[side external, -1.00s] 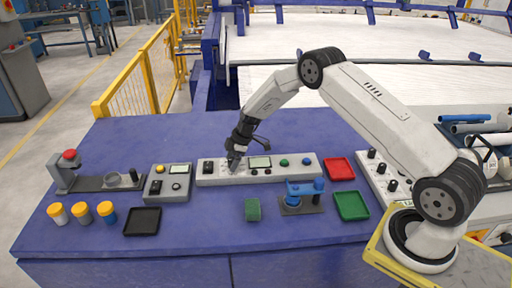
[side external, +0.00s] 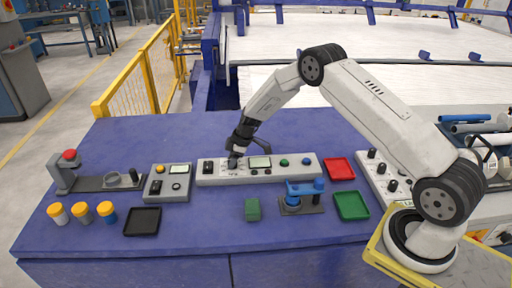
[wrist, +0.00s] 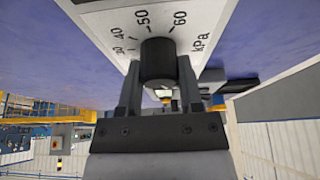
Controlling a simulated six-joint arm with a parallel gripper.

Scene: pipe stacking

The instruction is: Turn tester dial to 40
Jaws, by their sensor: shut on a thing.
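The tester (side external: 215,178) is a long light-grey panel in the middle of the blue table in the side view. Its dial (wrist: 158,55) is a dark round knob in the wrist view. A printed scale around it shows 40, 50, 60 and kPa. My gripper (wrist: 158,85) is shut on the dial, with one finger on each side of it. In the side view my gripper (side external: 234,158) comes down onto the tester left of its small display (side external: 260,162) and covers the dial. The display reading is too small to read. I cannot make out a pointer mark on the knob.
A black switch (side external: 208,167) is left of the dial. Green (side external: 284,162) and blue (side external: 306,161) buttons are to the right. A grey box (side external: 168,184) stands beside the tester's left end. A green block (side external: 252,209) and a blue fixture (side external: 304,190) lie in front.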

